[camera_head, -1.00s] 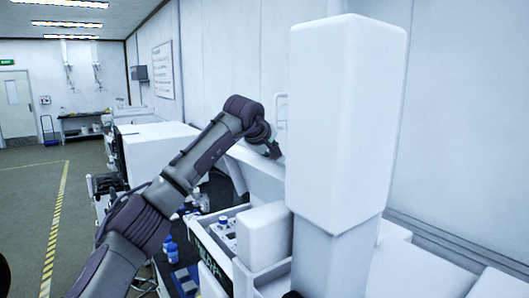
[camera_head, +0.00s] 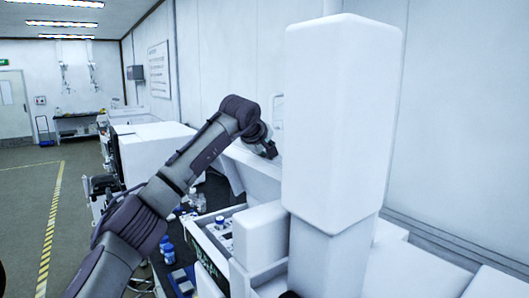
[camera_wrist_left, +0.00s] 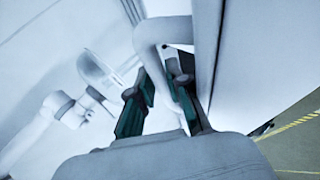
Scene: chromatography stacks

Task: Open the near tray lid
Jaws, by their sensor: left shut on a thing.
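My left gripper (camera_head: 268,150) reaches over from the left to a pale tilted panel (camera_head: 255,178), which appears to be the near tray lid. In the left wrist view, the two green-padded fingers (camera_wrist_left: 160,105) are closed about a white looped handle (camera_wrist_left: 160,32). The handle stands beside a large white surface; where it joins the lid is hard to make out. Below the panel, part of a tray (camera_head: 207,250) with a dark lettered front shows, its inside exposed with a blue-capped bottle (camera_head: 220,220) in it. A white housing hides the rest. My right gripper is out of view.
A tall white column (camera_head: 340,120) blocks the middle right. Blue-capped bottles (camera_head: 167,252) stand left of the tray. White instruments (camera_head: 155,150) line the bench further back. Open floor with a yellow stripe (camera_head: 50,230) lies at left.

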